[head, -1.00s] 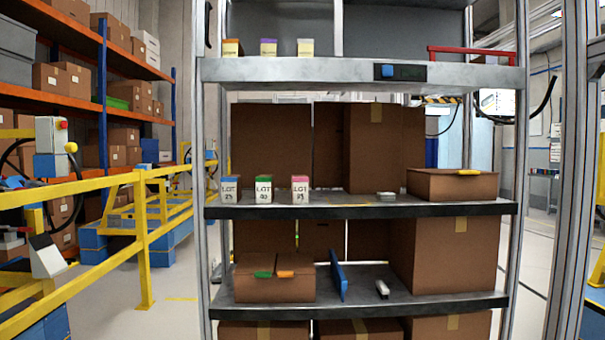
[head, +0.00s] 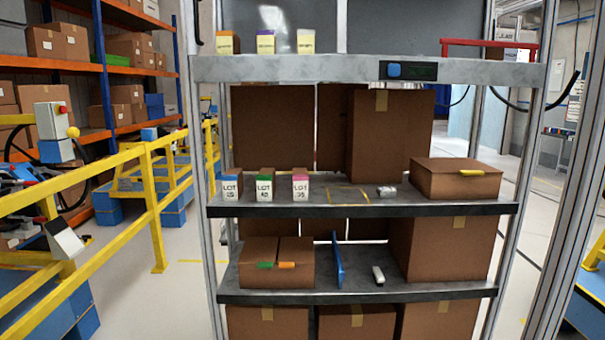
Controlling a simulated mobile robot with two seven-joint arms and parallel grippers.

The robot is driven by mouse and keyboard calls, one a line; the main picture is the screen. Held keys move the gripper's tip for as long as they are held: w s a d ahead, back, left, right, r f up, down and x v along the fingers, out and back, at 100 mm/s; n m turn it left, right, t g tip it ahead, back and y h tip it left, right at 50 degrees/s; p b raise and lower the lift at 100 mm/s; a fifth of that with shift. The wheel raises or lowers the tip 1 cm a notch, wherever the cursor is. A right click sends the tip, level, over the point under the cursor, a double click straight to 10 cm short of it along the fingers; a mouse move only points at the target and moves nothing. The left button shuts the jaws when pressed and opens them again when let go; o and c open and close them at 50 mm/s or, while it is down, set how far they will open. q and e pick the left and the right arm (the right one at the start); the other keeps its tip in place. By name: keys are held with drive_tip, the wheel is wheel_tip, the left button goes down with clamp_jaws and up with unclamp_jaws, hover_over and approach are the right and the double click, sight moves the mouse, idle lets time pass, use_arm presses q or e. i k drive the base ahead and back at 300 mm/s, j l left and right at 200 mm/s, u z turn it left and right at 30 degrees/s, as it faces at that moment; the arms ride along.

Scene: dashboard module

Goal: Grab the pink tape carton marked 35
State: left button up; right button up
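The carton with the pink top (head: 300,187) stands upright on the middle shelf, left of the shelf's centre. It is small and white, and its label reads LOT 35. A green-topped carton (head: 264,188) marked LOT, its number looking like 40, stands just left of it. Small gaps separate the three. Neither of my grippers shows in the head view.
Large brown boxes stand behind. The upper shelf (head: 300,70) overhangs and carries several small cartons. A yellow railing (head: 157,205) runs at left.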

sight(300, 175)
drive_tip(key=i+l, duration=0.7)
drive_tip(key=i+l+u, duration=0.1)
drive_tip(key=i+l, duration=0.65)
drive_tip(key=l, duration=0.1)
